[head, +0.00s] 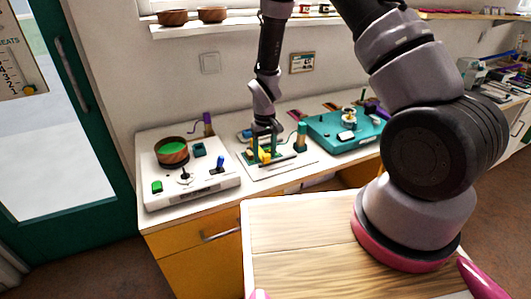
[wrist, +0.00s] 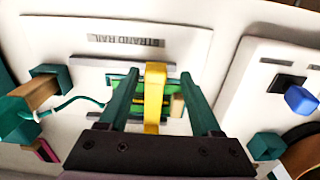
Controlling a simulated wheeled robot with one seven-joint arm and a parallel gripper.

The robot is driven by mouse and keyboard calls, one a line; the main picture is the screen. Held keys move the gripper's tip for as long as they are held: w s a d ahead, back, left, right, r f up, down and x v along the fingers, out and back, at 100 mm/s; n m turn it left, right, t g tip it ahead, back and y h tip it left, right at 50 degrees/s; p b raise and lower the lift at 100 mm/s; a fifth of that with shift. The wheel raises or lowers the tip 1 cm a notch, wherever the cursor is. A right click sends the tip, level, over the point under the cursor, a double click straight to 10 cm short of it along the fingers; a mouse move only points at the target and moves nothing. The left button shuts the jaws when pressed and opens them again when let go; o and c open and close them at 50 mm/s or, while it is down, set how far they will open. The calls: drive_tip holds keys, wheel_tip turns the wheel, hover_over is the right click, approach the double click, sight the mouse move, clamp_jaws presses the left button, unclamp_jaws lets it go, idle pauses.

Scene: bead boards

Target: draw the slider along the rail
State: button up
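The white rail board (head: 249,172) lies on the counter in the middle of the head view. In the wrist view its plate (wrist: 70,33) carries a printed label. A yellow upright piece (wrist: 155,92), which looks like the slider, stands at the rail's grey bars (wrist: 190,67). It also shows in the head view (head: 265,157). My gripper (wrist: 158,78) is over the board, its two dark teal fingers on either side of the yellow piece. Gaps show between the piece and both fingers, and the gripper holds nothing. The yellow piece's lower end is partly hidden by my gripper's body.
A white board with a green-filled wooden bowl (head: 172,151) and a blue knob (head: 220,162) stands to the left. A teal board (head: 325,134) stands to the right.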

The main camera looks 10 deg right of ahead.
wheel_tip(320, 180, up, 11)
idle(0.5)
drive_tip(key=shift+f, duration=0.1)
drive_tip(key=s+d+r+m+t+y, duration=0.15)
drive_tip(key=d+r, duration=0.35)
drive_tip(key=r, duration=0.7)
drive_tip(key=s+d+r+m+t, duration=0.2)
drive_tip(key=s+d+r+m, duration=0.15)
drive_tip(key=r, duration=0.75)
drive_tip(key=s+d+r+m+t, duration=0.1)
drive_tip(key=s+d+r+t, duration=0.1)
drive_tip(key=s+r, duration=0.4)
drive_tip(key=s+d+r+m+t, duration=0.1)
drive_tip(key=s+d+r, duration=0.4)
drive_tip(key=s, duration=0.3)
drive_tip(key=shift+s+d+r+m+t, duration=0.15)
drive_tip(key=shift+s+r+m+t, duration=0.1)
drive_tip(key=shift+r+m+t, duration=0.2)
